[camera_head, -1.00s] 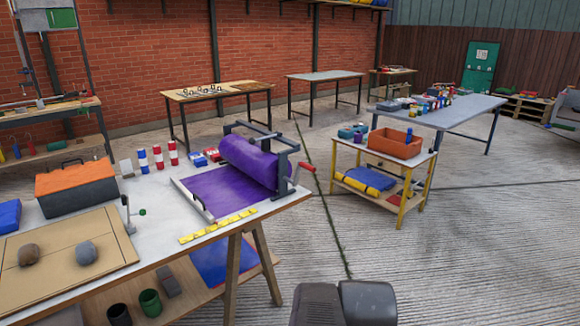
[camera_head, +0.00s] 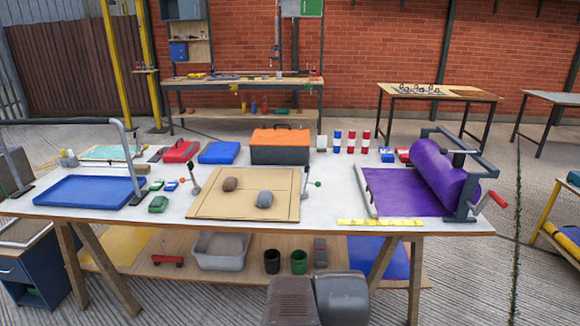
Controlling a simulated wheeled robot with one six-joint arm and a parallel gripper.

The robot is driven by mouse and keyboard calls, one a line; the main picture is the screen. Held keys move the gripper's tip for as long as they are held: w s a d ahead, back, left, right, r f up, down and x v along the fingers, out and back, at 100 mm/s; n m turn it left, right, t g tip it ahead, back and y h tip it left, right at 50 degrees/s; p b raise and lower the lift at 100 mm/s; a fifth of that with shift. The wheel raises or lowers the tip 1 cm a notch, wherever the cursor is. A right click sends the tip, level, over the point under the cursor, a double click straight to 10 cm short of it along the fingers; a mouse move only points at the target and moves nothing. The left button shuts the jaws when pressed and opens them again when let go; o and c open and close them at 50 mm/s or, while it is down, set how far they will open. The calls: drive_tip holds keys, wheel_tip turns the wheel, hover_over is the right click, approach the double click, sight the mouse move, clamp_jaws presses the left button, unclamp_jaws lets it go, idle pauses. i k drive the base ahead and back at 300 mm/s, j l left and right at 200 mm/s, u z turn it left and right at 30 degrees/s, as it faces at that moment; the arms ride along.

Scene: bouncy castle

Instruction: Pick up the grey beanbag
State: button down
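The grey beanbag (camera_head: 264,199) is a small rounded lump lying on a tan board (camera_head: 215,206) on the long white-topped workbench in front of me. A brown beanbag (camera_head: 230,184) lies on the same board, just behind and to the left of the grey one. The two are apart. A dark grey part of my own body shows at the bottom centre. My gripper's fingers do not show in this view.
The white-topped bench (camera_head: 329,187) also holds an orange-lidded toolbox (camera_head: 280,146), a blue tray (camera_head: 84,191) and a roller press with purple sheet (camera_head: 440,170). Small upright posts stand at the board's sides. A lower shelf (camera_head: 185,255) carries a grey tub and cups. Concrete floor lies in front.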

sight(265, 198)
drive_tip(key=u, duration=0.25)
drive_tip(key=i+u, duration=0.35)
drive_tip(key=i, duration=0.4)
drive_tip(key=i+l+u, duration=0.1)
drive_tip(key=i+u, duration=0.3)
drive_tip(key=i, duration=0.35)
